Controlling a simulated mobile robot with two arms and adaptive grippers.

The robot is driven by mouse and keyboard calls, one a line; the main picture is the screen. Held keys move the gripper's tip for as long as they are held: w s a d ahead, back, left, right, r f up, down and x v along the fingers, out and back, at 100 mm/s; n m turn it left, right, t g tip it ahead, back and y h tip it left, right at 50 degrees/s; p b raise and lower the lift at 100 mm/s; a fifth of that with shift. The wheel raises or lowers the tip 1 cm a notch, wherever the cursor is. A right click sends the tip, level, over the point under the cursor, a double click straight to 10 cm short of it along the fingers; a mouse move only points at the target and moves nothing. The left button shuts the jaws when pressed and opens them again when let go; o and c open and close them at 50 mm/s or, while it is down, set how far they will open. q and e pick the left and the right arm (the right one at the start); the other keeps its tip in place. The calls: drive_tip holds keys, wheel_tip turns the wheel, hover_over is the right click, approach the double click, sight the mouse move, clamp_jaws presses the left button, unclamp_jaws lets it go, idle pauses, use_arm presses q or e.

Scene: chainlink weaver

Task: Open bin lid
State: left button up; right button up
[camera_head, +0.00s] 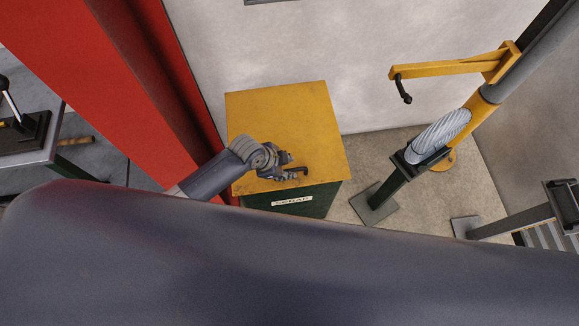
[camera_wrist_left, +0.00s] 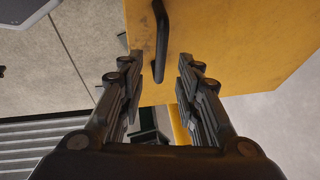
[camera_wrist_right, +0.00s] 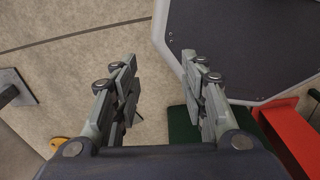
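The bin has a yellow lid (camera_head: 290,120) that lies flat over its dark green body (camera_head: 315,200), which bears a white label (camera_head: 292,200). A dark bar handle (camera_wrist_left: 162,30) sits near the lid's front edge. My left gripper (camera_head: 290,172) is over that front edge. In the left wrist view its fingers are open, one on each side of the handle's line, with a gap to each; I cannot tell how deep the handle lies between them. My right gripper (camera_wrist_right: 160,62) is open and empty above the floor; my own body hides it in the head view.
A red pillar (camera_head: 110,75) stands close to the bin's left side. A yellow and grey post with a crank arm (camera_head: 440,68) stands to the right. A pale wall (camera_head: 300,40) is behind the bin. Pale floor (camera_head: 345,212) is clear between bin and post.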

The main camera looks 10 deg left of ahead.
sight(292, 169)
use_arm(q)
drive_tip(key=x, duration=0.3)
drive_tip(key=shift+f, duration=0.15)
drive_tip(key=shift+d+f, duration=0.1)
clamp_jaws()
drive_tip(key=shift+w, duration=0.1)
use_arm(e)
drive_tip(key=shift+w, duration=0.6)
